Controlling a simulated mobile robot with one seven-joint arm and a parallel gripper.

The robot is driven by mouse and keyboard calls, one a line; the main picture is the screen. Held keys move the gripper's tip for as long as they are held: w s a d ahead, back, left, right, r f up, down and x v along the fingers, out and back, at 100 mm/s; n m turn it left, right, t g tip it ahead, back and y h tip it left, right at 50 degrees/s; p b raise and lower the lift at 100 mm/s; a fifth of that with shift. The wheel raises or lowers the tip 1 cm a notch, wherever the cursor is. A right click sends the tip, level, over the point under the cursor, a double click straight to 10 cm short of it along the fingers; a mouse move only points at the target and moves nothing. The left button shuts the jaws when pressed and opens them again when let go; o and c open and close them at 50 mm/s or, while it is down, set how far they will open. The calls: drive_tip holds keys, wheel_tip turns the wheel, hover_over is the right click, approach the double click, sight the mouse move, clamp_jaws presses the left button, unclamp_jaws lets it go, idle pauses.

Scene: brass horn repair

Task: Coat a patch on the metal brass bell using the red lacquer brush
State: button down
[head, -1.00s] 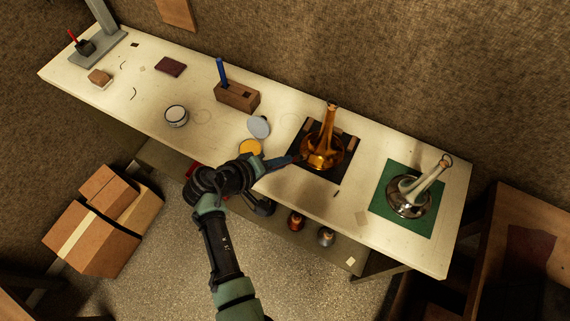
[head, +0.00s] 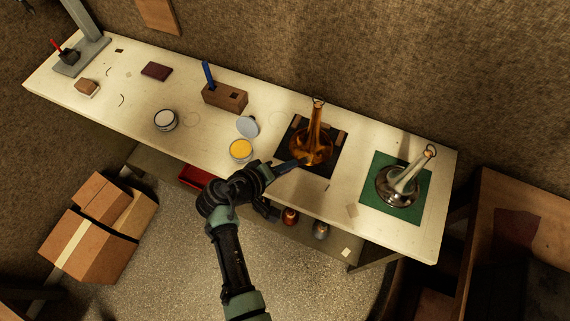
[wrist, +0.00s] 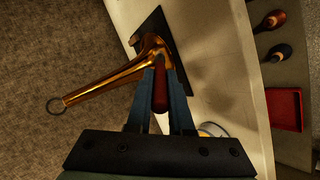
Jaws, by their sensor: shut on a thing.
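The shiny amber-gold brass bell (head: 318,140) stands flared end down on a black mat (head: 328,166), its narrow tube pointing up. It also shows in the wrist view (wrist: 112,80). My gripper (head: 298,163) is at the bell's near left side. In the wrist view its blue fingers (wrist: 164,74) are shut on the red handle of the lacquer brush (wrist: 160,92). The brush's tip is hidden, so I cannot tell whether it touches the bell. An open tin of yellow-amber lacquer (head: 241,149) stands left of the gripper, its lid (head: 248,126) lying behind it.
A silver bell (head: 398,186) stands on a green mat (head: 379,160) to the right. A wooden block (head: 225,98) holds a blue-handled tool (head: 208,73). A white-topped tin (head: 166,119) stands further left. Bottles and a red tray (wrist: 286,109) are below the tabletop.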

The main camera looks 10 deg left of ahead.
drive_tip(key=s+r+p, duration=0.1)
drive_tip(key=r+p, duration=0.1)
drive_tip(key=s+a+r+p, duration=0.1)
drive_tip(key=s+r+p, duration=0.1)
drive_tip(key=p, duration=0.1)
drive_tip(key=shift+s+a+r, duration=0.1)
drive_tip(key=shift+s+r, duration=0.2)
drive_tip(key=s+r+p, duration=0.1)
drive_tip(key=r+p, duration=0.1)
drive_tip(key=shift+s+a+r+p, duration=0.15)
drive_tip(key=shift+s+a+p, duration=0.15)
drive_tip(key=shift+s, duration=0.1)
drive_tip(key=shift+w, duration=0.1)
idle(0.7)
drive_tip(key=w+f+b, duration=0.1)
drive_tip(key=f+b, duration=0.1)
drive_tip(key=w+d+f+b, duration=0.1)
drive_tip(key=w+b, duration=0.1)
drive_tip(key=w+f+b, duration=0.1)
drive_tip(key=f+b, duration=0.1)
drive_tip(key=shift+w+d+f+b, duration=0.2)
drive_tip(key=shift+d+f+b, duration=0.05)
drive_tip(key=shift+f+b, duration=0.15)
